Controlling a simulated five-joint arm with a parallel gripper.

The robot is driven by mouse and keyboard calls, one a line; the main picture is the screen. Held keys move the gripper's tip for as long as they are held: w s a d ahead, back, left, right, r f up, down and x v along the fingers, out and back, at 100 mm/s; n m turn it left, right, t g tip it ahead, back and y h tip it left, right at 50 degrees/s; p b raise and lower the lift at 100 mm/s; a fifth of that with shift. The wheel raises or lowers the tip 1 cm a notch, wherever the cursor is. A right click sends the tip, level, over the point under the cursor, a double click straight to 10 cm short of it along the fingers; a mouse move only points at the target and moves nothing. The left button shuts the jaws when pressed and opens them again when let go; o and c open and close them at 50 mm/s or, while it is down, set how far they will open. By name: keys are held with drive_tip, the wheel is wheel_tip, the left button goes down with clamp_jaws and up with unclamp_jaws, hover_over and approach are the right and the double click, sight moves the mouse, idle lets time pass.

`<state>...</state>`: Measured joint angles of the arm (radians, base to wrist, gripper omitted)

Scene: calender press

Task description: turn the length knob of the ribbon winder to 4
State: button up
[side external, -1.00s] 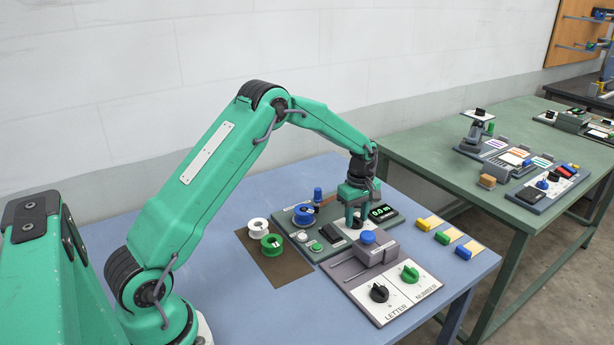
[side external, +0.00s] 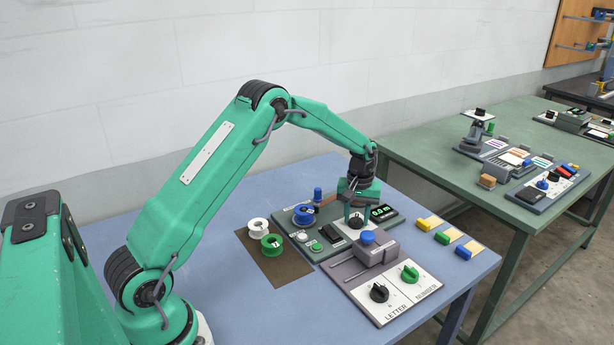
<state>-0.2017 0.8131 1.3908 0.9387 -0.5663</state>
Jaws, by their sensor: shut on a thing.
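The ribbon winder (side external: 330,243) is a grey-green panel on the blue table, with a blue spool (side external: 304,215) at its left end. Its length knob (side external: 355,222) is dark and sits on a pale plate in front of a black display (side external: 383,212) with green digits, too small to read surely. My gripper (side external: 357,217) points down over the knob and is shut on it, a finger to each side. The fingers hide part of the knob and its scale, so I cannot tell the setting.
A grey press with a blue knob (side external: 368,237) stands just in front. Its white panel carries a black knob (side external: 379,292) and a green knob (side external: 410,274). White and green spools (side external: 271,244) rest on a brown mat at left. Yellow and other coloured blocks (side external: 423,225) lie at right.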

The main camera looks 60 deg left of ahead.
sight(356, 217)
drive_tip(key=shift+r+m, duration=0.1)
drive_tip(key=shift+m, duration=1.2)
drive_tip(key=o, duration=1)
wheel_tip(356, 217, up, 8)
drive_tip(key=shift+f, duration=0.25)
drive_tip(key=shift+r, duration=0.15)
drive_tip(key=shift+r, duration=0.1)
